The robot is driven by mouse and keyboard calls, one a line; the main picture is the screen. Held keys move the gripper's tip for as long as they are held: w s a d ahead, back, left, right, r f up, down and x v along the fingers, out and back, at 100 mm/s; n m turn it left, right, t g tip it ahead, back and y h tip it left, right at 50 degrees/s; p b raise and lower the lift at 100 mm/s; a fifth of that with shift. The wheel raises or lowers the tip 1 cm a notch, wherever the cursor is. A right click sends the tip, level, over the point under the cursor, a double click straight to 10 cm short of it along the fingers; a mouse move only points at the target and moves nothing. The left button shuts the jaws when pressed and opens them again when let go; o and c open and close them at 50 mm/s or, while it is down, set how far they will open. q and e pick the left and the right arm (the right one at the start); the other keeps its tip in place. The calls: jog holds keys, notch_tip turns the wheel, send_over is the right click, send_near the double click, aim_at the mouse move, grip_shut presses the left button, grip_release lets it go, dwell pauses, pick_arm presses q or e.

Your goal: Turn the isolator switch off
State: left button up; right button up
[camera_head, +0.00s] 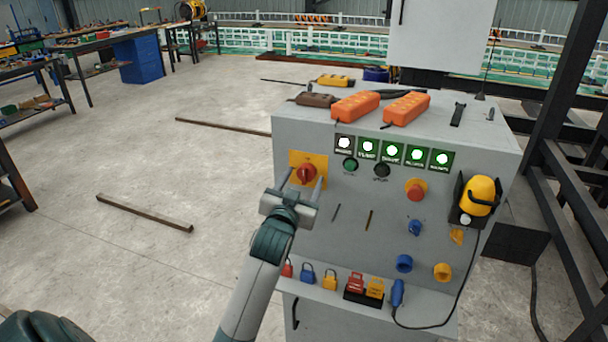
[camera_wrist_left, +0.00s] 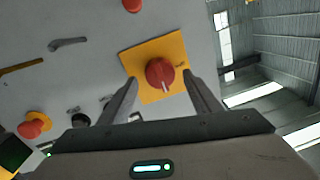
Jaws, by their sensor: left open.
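The isolator switch (camera_head: 306,173) is a red rotary knob on a yellow square plate, at the upper left of the grey cabinet's front panel. In the left wrist view the red knob (camera_wrist_left: 160,74) shows a pale mark on its face, near its lower edge. My left gripper (camera_head: 303,182) is open in front of the switch. In the left wrist view its two fingers (camera_wrist_left: 160,92) stand either side of the knob, with space between. I cannot tell whether a finger touches the plate. My right gripper is not in view.
The grey cabinet (camera_head: 290,130) carries lit indicators (camera_head: 392,151), a red mushroom button (camera_head: 416,190) and a yellow lamp (camera_head: 482,195) on the right. Padlocks (camera_head: 307,273) lie on its lower ledge. Bars lie on the open floor at left.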

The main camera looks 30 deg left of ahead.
pick_arm(q)
jog(key=shift+w+a, duration=0.25)
jog(key=shift+w, duration=0.45)
jog(key=c, duration=1)
jog(key=shift+c, duration=0.2)
